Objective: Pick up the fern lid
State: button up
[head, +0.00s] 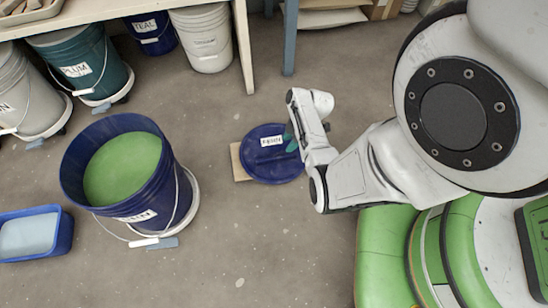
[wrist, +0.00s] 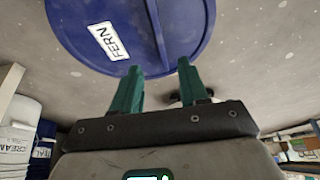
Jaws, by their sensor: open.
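The fern lid is a round blue lid (head: 262,168) with a white FERN label. It lies on a tan board (head: 240,165) on the floor, right of the open blue bucket (head: 165,190) of green glaze. In the wrist view the lid (wrist: 85,12) fills the top middle, with a raised dark bar (wrist: 157,30) across it. My gripper (head: 291,143) is over the lid's right part. Its green fingers (wrist: 158,68) are apart, one to each side of the bar's near end, and hold nothing. I cannot tell whether they touch the lid.
The blue bucket stands on a white dolly (head: 188,212). A blue tub (head: 62,235) is at the far left. The floor in front of the lid is clear.

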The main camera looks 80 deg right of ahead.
jog(key=b, duration=0.3)
send_over(277, 157)
jog(key=s+d, duration=0.1)
jog(key=s, duration=0.2)
notch_tip(277, 157, down, 5)
jog(key=shift+w+d+f, duration=0.1)
jog(key=shift+w, duration=0.05)
jog(key=b+x, duration=0.3)
jog(key=x, duration=0.2)
jog(key=shift+w+f+b, duration=0.15)
jog(key=shift+w+b, duration=0.15)
jog(key=shift+b, duration=0.05)
jog(key=shift+a, duration=0.2)
grip_shut()
